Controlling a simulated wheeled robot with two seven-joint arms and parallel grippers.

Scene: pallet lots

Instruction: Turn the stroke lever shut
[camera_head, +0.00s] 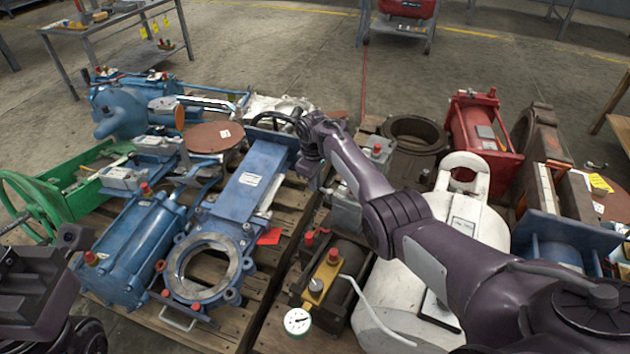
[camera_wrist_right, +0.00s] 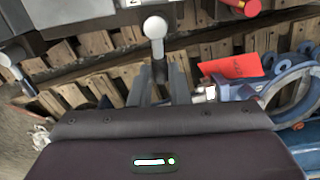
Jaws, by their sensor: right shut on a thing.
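The stroke lever, a rod with a white ball knob (camera_wrist_right: 155,28), stands in the middle of the right wrist view. My right gripper (camera_wrist_right: 160,90) is shut on its shaft just below the ball. In the head view my right gripper (camera_head: 312,168) is beside a grey valve box (camera_head: 345,210), and the lever is hidden behind the gripper and arm there. The lever's base is mostly hidden in the right wrist view. Part of my left arm's end (camera_head: 40,285) shows at the lower left of the head view; its fingers cannot be made out.
A blue gate valve (camera_head: 205,265) with a red tag (camera_head: 270,236) lies left of my right gripper. A brass-topped block (camera_head: 322,275) with a gauge (camera_head: 297,321) and a white casting (camera_head: 395,300) lie nearby. A second white-knobbed lever (camera_wrist_right: 5,60) shows at left. Wooden pallets lie underneath.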

